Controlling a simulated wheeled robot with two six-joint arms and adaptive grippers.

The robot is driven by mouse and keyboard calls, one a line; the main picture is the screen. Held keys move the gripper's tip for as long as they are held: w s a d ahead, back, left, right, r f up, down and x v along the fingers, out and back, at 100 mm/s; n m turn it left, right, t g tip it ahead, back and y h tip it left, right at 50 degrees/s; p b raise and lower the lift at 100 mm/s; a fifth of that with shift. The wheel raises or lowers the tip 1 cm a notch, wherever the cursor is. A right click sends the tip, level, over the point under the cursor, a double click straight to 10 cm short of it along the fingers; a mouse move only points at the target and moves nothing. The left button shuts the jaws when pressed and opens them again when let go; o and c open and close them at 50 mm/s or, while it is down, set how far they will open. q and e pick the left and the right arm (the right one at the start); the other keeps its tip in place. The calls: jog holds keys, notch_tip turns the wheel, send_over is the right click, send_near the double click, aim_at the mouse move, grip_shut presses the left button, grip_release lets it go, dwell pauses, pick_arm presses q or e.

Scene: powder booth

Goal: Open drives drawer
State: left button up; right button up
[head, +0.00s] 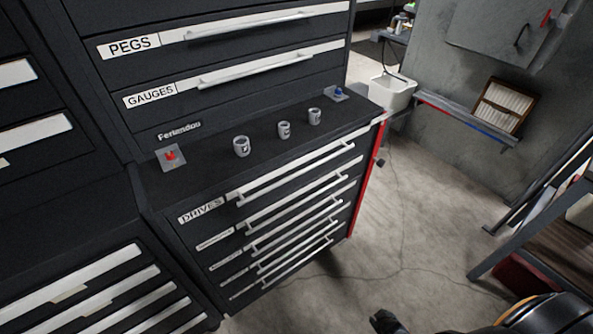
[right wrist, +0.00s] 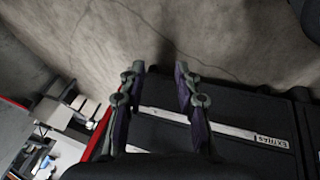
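The drives drawer (head: 212,207) is the top drawer of the black lower cabinet in the head view. Its white label reads DRIVES, and a long pale bar handle (head: 295,174) runs across its front. The drawer looks shut, roughly flush with those below. My right gripper (right wrist: 158,75) shows in the right wrist view with its two fingers apart and nothing between them. My left gripper is not in view.
Several grey cups, a red button (head: 170,157) and a blue knob (head: 338,91) sit on the cabinet top. Drawers labelled PEGS and GAUGES are above. A white bin (head: 391,94) stands behind. Concrete floor (head: 400,230) is clear right of the cabinet; a shelf frame is farther right.

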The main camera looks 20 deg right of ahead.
jog(key=w+d+r+n+t+b, duration=0.2)
jog(key=w+r+n+t+b, duration=0.1)
jog(key=w+r, duration=0.55)
jog(key=w+d+r+n+t+b, duration=0.25)
jog(key=w+r+t, duration=0.2)
jog(key=w, duration=0.65)
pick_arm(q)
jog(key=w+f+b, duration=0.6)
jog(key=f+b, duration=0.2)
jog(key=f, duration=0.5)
pick_arm(e)
jog(key=n+t+y, duration=0.7)
jog(key=n+y, duration=0.2)
jog(key=n, duration=0.4)
send_near(303, 171)
pick_arm(q)
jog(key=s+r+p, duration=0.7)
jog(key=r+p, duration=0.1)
jog(key=p, duration=0.4)
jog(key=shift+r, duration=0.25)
pick_arm(e)
jog(key=x, duration=1)
jog(key=shift+w+d+f, duration=0.1)
jog(key=shift+w+f, duration=0.15)
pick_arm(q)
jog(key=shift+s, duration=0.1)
pick_arm(e)
jog(key=shift+c, duration=0.4)
